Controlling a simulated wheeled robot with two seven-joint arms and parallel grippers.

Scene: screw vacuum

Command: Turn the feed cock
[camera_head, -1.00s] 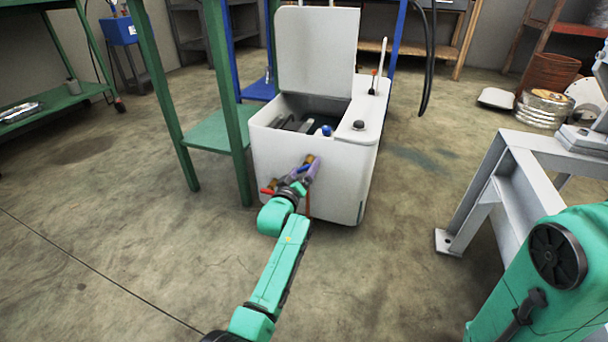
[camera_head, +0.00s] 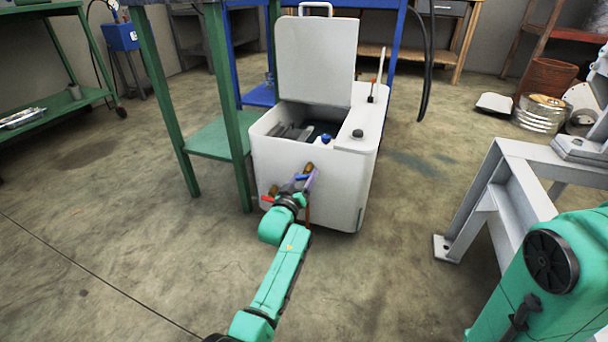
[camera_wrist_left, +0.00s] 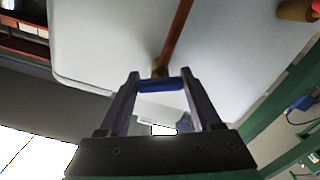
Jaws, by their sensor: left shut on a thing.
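A white machine tank (camera_head: 285,195) with its lid raised stands on the floor in the middle of the head view. On its front is a cock with a blue handle (camera_head: 303,178), close to a brass fitting (camera_head: 309,167). My left gripper (camera_head: 304,183) is at the tank's front, shut on the blue handle. In the left wrist view the blue handle (camera_wrist_left: 161,85) lies across between the two fingertips of my left gripper (camera_wrist_left: 160,92). An orange-brown pipe (camera_wrist_left: 177,38) runs to a brass part just behind it. My right gripper is out of frame.
A red handle (camera_head: 267,198) is just left of my left gripper. A green table (camera_head: 212,136) stands close at the tank's left. A grey metal stand (camera_head: 520,185) is at the right. The concrete floor in front is clear.

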